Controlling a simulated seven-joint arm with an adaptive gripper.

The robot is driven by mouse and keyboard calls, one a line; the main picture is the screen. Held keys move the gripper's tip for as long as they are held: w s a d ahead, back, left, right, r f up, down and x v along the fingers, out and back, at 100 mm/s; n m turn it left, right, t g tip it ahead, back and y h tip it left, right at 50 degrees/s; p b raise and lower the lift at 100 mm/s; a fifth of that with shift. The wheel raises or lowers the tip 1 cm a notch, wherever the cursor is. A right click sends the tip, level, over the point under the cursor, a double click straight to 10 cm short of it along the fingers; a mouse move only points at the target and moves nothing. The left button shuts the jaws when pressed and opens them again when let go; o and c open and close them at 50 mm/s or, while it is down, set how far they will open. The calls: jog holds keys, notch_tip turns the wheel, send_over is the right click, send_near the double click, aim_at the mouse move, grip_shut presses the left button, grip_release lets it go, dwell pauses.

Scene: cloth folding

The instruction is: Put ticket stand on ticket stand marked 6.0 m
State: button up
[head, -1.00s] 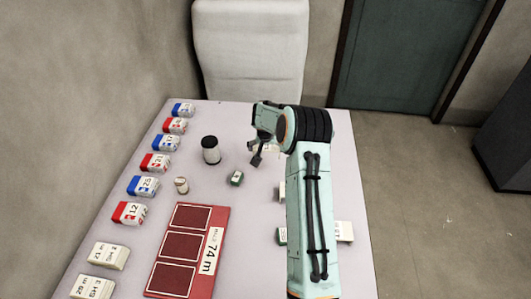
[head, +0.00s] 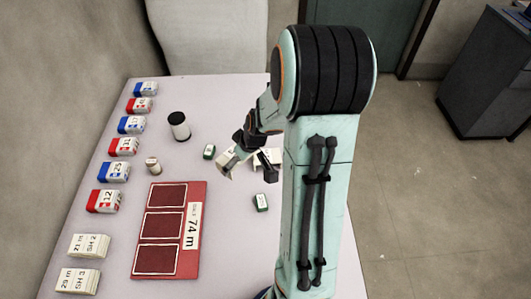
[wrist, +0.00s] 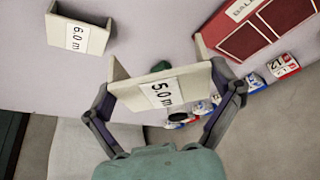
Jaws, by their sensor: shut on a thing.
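My gripper (wrist: 168,95) is shut on a cream ticket stand (wrist: 193,88) marked 5.0 m, which sits tilted between the two fingers in the wrist view. In the head view my gripper (head: 254,158) is over the table, left of my arm, with the held stand (head: 228,164) pale beside its fingers. The ticket stand marked 6.0 m (wrist: 77,36) rests on the table at the upper left of the wrist view, apart from the held stand. A pale piece (head: 268,156) behind my gripper in the head view may be that stand; its label is hidden.
A red board marked 74 m (head: 190,240) lies left of my gripper. Red and blue labelled boxes (head: 104,200) and cream blocks (head: 89,246) line the left edge.

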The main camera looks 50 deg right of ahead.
jog(key=s+r+n, duration=0.1)
jog(key=s+r, duration=0.2)
jog(key=s, duration=0.5)
jog(key=m, duration=0.1)
send_near(267, 156)
jog(key=shift+w+a+f, duration=0.5)
jog(key=shift+w+f, duration=0.15)
jog(key=shift+w, duration=0.15)
jog(key=shift+w+d+f, duration=0.35)
jog(key=shift+f, duration=0.25)
jog(key=shift+w+d+f, duration=0.1)
jog(key=shift+f, duration=1.5)
jog(key=shift+f, duration=0.1)
jog(key=o, duration=0.7)
